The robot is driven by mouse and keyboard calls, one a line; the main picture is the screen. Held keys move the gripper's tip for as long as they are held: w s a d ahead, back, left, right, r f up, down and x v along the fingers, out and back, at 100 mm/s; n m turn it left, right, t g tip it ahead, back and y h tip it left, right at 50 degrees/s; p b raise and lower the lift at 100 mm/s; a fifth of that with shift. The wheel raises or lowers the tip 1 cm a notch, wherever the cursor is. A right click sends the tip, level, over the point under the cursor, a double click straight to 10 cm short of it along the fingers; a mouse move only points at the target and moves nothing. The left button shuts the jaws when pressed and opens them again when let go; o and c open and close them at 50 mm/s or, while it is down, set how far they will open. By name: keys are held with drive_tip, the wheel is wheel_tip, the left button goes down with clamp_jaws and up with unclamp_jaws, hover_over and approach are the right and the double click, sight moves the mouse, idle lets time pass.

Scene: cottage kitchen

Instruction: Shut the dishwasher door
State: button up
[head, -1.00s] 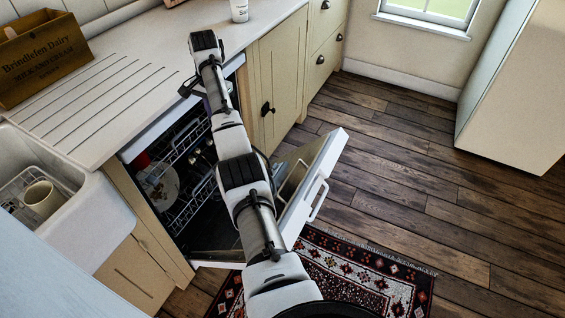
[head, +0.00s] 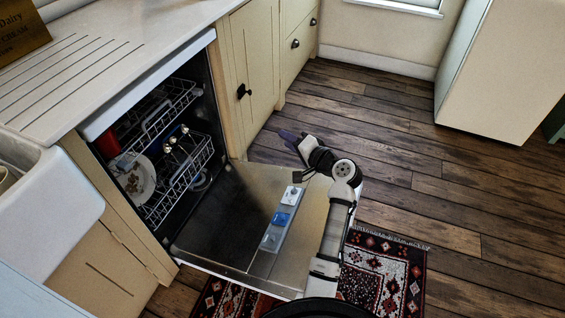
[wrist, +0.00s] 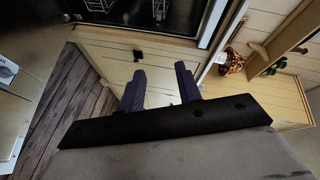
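The dishwasher door (head: 235,215) is lowered wide open in the head view, its inner face up, with a blue and white dispenser panel on it. The dishwasher's dark interior shows behind it, with two racks (head: 185,180) holding a white plate (head: 138,178), a red item and other dishes. My gripper (head: 287,135) is beyond the door's far side edge in the picture, and my forearm crosses over the door's outer right part. In the wrist view my gripper's purple fingers (wrist: 160,88) are apart with nothing visible between them. I cannot tell whether my arm touches the door.
The counter (head: 120,35) runs above the dishwasher. A cream cabinet (head: 245,75) stands just beyond it. A patterned rug (head: 385,275) lies under and right of the door. Wooden floor (head: 410,150) is clear toward the white cabinet-like block (head: 490,75) at right.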

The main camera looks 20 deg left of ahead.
drive_tip(key=s+d+f+m+y+b, duration=0.2)
drive_tip(key=s+d+f+m, duration=0.15)
drive_tip(key=d+f, duration=0.55)
drive_tip(key=p+x, duration=0.1)
drive_tip(key=x, duration=1.1)
drive_tip(key=shift+a+r, duration=0.4)
drive_tip(key=shift+r, duration=0.05)
clamp_jaws()
unclamp_jaws()
drive_tip(key=shift+s+d, duration=0.1)
idle(0.3)
